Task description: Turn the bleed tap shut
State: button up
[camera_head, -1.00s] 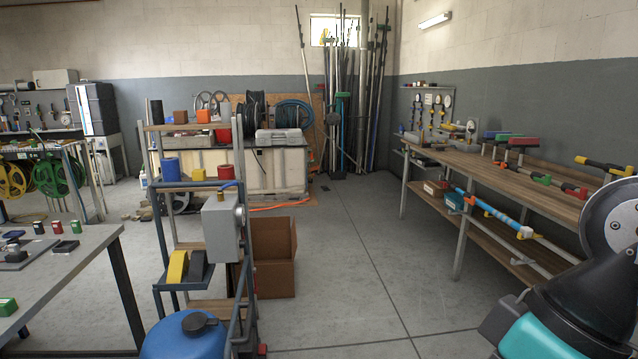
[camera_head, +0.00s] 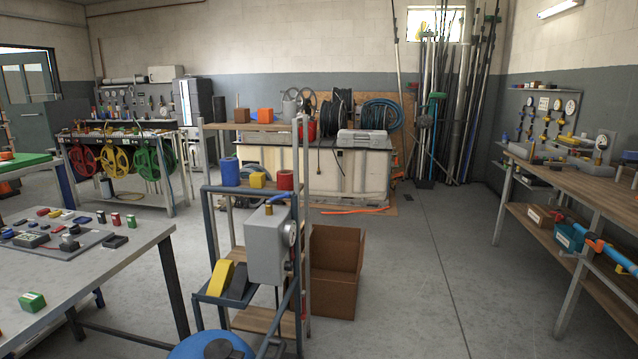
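I cannot make out for certain which fitting is the bleed tap. A grey box (camera_head: 267,245) with a round dial (camera_head: 292,234) on its right side is fixed to the shelf cart in the middle. A small blue lever (camera_head: 277,197) and a brass fitting (camera_head: 269,215) show at its top. Several gauges with small valves (camera_head: 546,128) hang on the board at the right wall. My gripper is not in view.
A grey table (camera_head: 130,262) with small parts stands at left. A cardboard box (camera_head: 337,270) sits behind the cart. A blue drum (camera_head: 212,346) stands in front. A wooden bench (camera_head: 575,183) runs along the right. The floor (camera_head: 420,270) between cart and bench is clear.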

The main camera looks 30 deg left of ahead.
aim_at(286, 194)
jog(key=i, duration=2.1)
jog(key=u, duration=0.7)
jog(key=i, duration=1.15)
jog(key=u, duration=1.65)
jog(key=i, duration=0.85)
jog(key=u, duration=0.6)
